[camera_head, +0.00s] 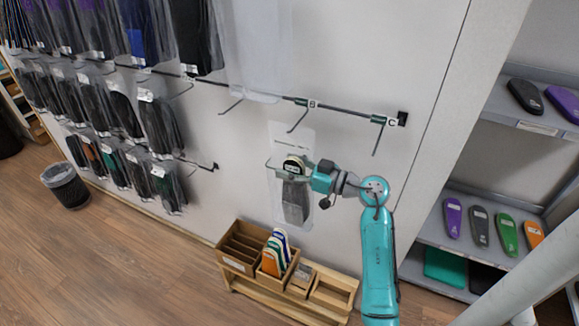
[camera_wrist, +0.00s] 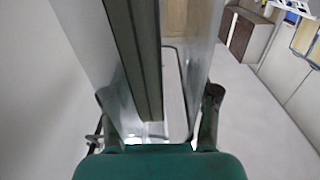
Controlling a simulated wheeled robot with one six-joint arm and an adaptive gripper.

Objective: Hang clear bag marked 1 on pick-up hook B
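A clear bag (camera_head: 305,145) with a dark grey insole inside and a white round label hangs upright in front of the wall in the head view. The mark on its label is too small to read. My gripper (camera_head: 298,172) is at the bag's upper middle, coming from the right, and is shut on it. In the wrist view the bag (camera_wrist: 197,60) and its dark contents lie between my two fingers (camera_wrist: 160,108). Hook B (camera_head: 299,121) is a bare-looking prong just above the bag. Its tip is close to the bag's top edge; I cannot tell whether they touch.
Hook C (camera_head: 378,138) is empty to the right. Filled bags hang in rows on the left. A wooden organiser (camera_head: 240,247) with insoles stands on the floor below. Grey shelves (camera_head: 470,205) with insoles are at the right, and a bin (camera_head: 66,188) at the far left.

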